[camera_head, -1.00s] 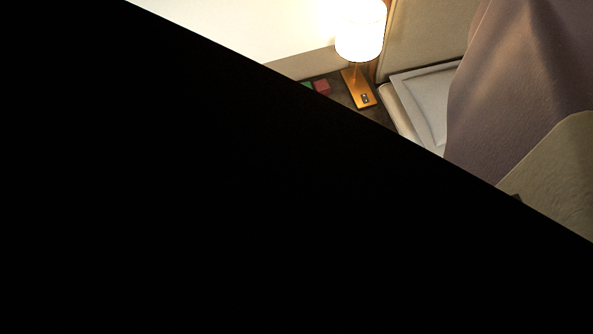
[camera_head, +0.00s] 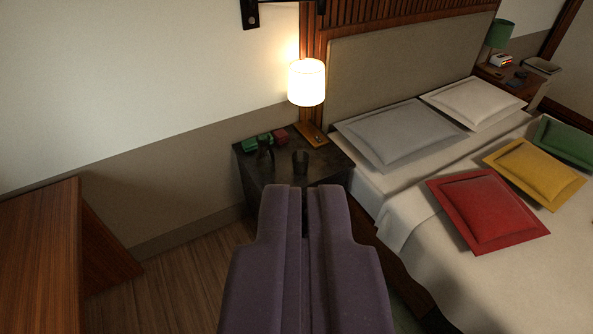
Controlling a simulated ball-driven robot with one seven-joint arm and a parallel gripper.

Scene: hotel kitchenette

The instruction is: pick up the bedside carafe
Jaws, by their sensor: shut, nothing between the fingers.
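A dark, carafe-like vessel (camera_head: 264,149) stands on the dark bedside table (camera_head: 328,166), left of a short dark tumbler (camera_head: 300,162). The vessel is small and dim, so I cannot be sure it is the carafe. My gripper (camera_head: 304,188) reaches up from the bottom middle, its two purple-grey fingers shut and empty. In the picture its tips overlap the front of the table, below the tumbler. They appear apart from both vessels. The gripper hides part of the table front and the floor.
A lit lamp (camera_head: 306,84) stands at the table's back, with green and red boxes (camera_head: 257,141) behind the vessel. The bed (camera_head: 470,270) with several pillows fills the right. A wooden cabinet (camera_head: 40,250) stands left, with clear floor (camera_head: 180,285) between.

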